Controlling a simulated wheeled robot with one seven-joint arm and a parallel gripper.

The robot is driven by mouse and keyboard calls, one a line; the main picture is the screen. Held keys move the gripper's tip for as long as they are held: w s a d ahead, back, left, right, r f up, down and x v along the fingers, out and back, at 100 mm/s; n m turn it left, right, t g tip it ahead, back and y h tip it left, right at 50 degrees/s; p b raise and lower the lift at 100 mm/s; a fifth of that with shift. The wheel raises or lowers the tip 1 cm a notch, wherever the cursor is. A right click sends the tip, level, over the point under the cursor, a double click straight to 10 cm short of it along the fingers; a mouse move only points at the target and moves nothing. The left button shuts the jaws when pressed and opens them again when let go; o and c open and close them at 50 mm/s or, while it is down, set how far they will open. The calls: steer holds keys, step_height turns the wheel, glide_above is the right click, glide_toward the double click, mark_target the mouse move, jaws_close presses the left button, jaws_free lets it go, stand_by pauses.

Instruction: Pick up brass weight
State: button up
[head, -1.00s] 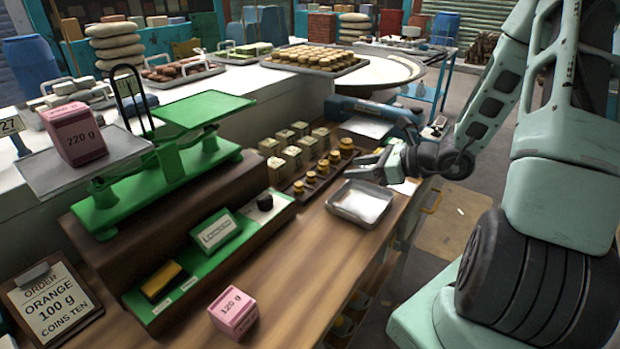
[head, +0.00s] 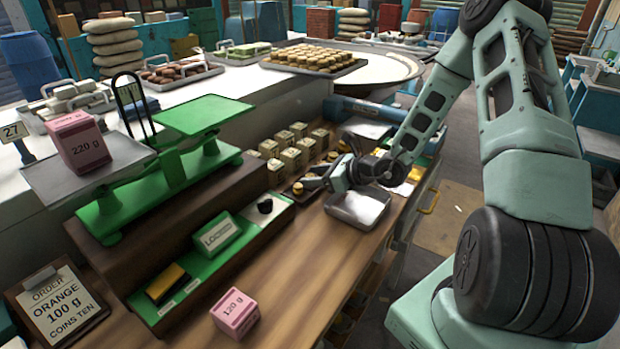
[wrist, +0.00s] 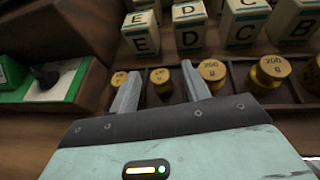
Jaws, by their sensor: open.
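Several brass weights with knobs stand in a dark wooden rack (wrist: 236,72). In the wrist view a small brass weight (wrist: 160,77) lies between the two fingers of my gripper (wrist: 160,72), with room on both sides. Another small weight (wrist: 119,79) is just left of the left finger. A larger weight marked 200 g (wrist: 212,72) is just right of the right finger, and a second 200 g weight (wrist: 270,70) is further right. In the head view my gripper (head: 306,184) is open at the rack, by a brass weight (head: 298,188); it hides part of the row.
Lettered cream blocks (wrist: 188,32) stand close behind the rack. A metal tray (head: 358,208) lies below my wrist. A green balance scale (head: 170,170) with a pink 220 g box (head: 80,143) stands at the left. A pink 120 g box (head: 235,312) sits on the counter's front.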

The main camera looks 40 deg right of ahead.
jaws_close()
step_height(320, 180, up, 10)
steer(key=shift+b, duration=0.35)
stand_by(0.5)
